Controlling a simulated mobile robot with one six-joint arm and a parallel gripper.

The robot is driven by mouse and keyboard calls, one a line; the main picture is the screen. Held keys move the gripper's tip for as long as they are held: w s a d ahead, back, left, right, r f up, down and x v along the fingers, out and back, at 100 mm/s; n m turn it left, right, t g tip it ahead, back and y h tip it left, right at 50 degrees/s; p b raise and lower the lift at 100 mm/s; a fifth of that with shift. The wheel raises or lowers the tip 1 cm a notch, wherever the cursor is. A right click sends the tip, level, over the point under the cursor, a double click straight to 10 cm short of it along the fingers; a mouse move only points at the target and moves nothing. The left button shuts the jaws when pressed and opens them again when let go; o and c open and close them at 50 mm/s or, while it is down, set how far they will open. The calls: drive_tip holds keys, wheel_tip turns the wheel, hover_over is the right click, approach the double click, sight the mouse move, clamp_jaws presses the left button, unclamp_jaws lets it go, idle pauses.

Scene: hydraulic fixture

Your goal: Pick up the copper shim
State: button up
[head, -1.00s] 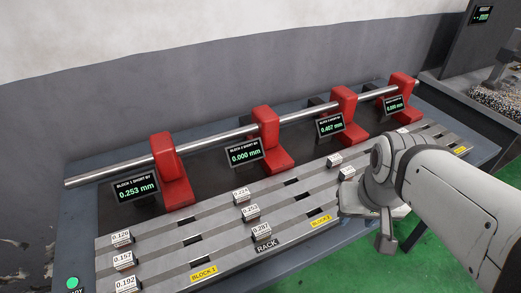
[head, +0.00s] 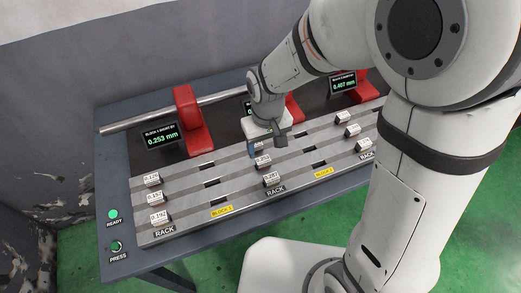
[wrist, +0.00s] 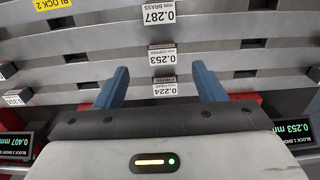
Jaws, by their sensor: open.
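The shim labelled 0.253 (wrist: 163,58) sits in the middle rack row in the wrist view; its small print appears to read copper. In the head view this shim (head: 263,161) is just in front of my gripper. My gripper (wrist: 160,70) is open and empty, its blue fingers pointing down at the rack. In the wrist view the 0.253 shim lies between and slightly beyond the fingertips. The shim labelled 0.224 (wrist: 166,89) lies between the fingers, nearer the palm. My gripper hides it in the head view.
A shim labelled 0.287, brass (wrist: 159,14), sits in the front row. Other labelled shims (head: 155,197) stand in the rack (head: 215,190) left and right. Red blocks (head: 190,120) and a steel rod (head: 150,117) are behind. Ready and press buttons (head: 115,246) are at front left.

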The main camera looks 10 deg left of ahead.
sight(263, 160)
wheel_tip(263, 160, down, 2)
drive_tip(key=shift+w+a+f+p, duration=0.15)
drive_tip(key=shift+f+p, duration=0.1)
drive_tip(key=shift+f, duration=0.65)
drive_tip(key=shift+w+a+f+p, duration=0.15)
drive_tip(key=shift+f+p, duration=0.15)
drive_tip(key=shift+f, duration=0.6)
drive_tip(key=shift+a+f+p, duration=0.15)
drive_tip(key=shift+f+p, duration=0.1)
drive_tip(key=shift+f, duration=0.65)
drive_tip(key=shift+c, duration=0.4)
drive_tip(key=c, duration=1)
